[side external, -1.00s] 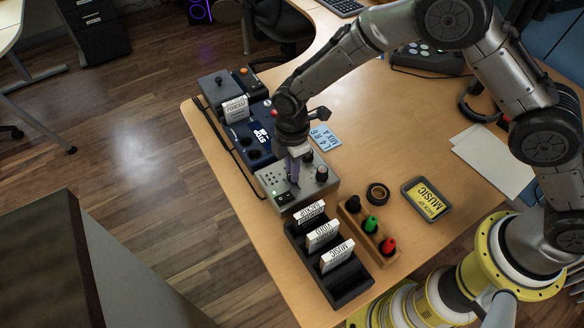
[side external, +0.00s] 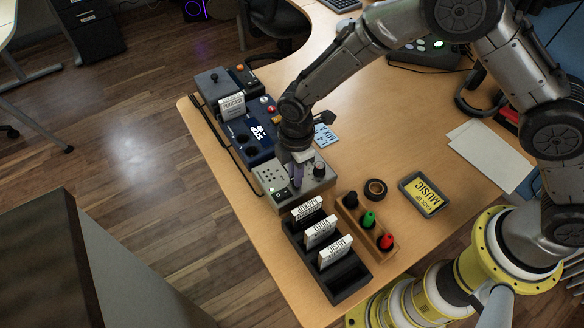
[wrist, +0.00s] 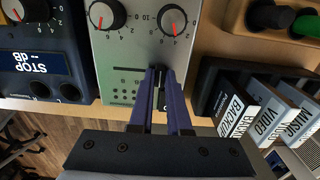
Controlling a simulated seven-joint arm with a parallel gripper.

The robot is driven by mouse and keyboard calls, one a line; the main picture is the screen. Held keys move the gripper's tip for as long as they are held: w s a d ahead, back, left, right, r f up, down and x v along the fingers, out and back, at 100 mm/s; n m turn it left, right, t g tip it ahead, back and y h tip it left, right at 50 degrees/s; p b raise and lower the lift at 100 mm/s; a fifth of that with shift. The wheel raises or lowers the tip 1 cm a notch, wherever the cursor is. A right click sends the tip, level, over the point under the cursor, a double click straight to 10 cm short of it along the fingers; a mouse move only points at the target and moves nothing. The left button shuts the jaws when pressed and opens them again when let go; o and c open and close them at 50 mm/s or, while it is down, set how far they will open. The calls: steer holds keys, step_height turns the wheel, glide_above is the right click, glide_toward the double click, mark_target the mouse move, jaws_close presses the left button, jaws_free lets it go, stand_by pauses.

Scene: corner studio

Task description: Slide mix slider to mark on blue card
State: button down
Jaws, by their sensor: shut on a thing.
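The grey mixer box (side external: 270,179) sits on the desk near its left edge. It shows in the wrist view (wrist: 118,55) with two black knobs and a slot with scale marks. My gripper (side external: 297,180) is over the box, its purple-blue fingers (wrist: 160,78) pointing down at the panel and closed on the mix slider. The slider's cap is mostly hidden between the fingers, so its exact position on the scale cannot be read. The blue card (side external: 327,134) lies flat on the desk behind the box, partly covered by my wrist. Its full text is not readable now.
A dark blue STOP box (side external: 245,138) stands beside the mixer. In front are a black rack (side external: 345,283) of labelled cards and a wooden block (side external: 351,220) with coloured knobs.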

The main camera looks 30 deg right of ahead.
steer(key=c, duration=0.9)
jaws_free()
steer(key=shift+s, duration=0.2)
steer(key=shift+o, duration=0.2)
steer(key=shift+r, duration=0.1)
step_height(320, 180, up, 14)
